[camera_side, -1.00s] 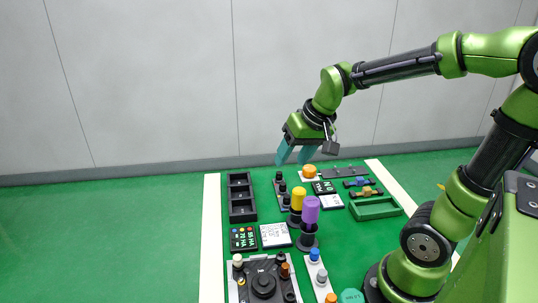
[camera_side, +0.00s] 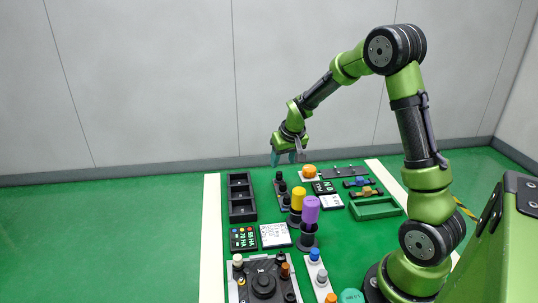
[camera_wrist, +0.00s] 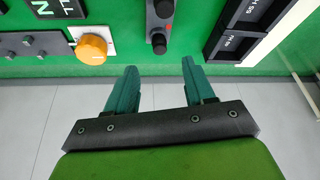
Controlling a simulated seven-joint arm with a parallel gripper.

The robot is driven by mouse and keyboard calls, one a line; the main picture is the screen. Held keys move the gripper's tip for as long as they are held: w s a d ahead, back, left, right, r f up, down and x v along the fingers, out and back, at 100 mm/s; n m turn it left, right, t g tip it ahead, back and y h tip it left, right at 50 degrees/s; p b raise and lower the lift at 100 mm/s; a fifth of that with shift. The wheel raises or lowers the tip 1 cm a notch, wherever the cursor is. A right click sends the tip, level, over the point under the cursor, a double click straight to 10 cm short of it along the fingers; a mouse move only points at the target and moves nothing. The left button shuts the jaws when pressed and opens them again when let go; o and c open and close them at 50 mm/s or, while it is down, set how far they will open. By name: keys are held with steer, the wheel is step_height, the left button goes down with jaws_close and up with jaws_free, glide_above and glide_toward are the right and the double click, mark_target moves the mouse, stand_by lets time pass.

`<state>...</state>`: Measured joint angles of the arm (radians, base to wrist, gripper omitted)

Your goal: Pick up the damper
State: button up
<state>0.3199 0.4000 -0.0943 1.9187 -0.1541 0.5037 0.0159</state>
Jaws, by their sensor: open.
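My gripper (camera_side: 284,159) is open and empty above the far end of the table. Its two teal fingers also show apart in the wrist view (camera_wrist: 160,72), with nothing between them. No part is clearly marked as the damper, so I cannot tell which it is. A purple cylinder (camera_side: 308,211) and a yellow cylinder (camera_side: 298,199) stand upright on black bases, nearer the side camera than my gripper. An orange dome (camera_side: 309,170) sits on a white plate behind them; it is left of my fingers in the wrist view (camera_wrist: 92,48).
A black strip with knobs (camera_side: 281,190) lies near my gripper. A black compartment tray (camera_side: 242,214) stands left, a green tray (camera_side: 375,208) right. A black joystick panel (camera_side: 264,286) is at the front. Bare green table lies between several of these.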

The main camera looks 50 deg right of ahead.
mark_target(279, 172)
steer(key=shift+x, duration=3.4)
jaws_close()
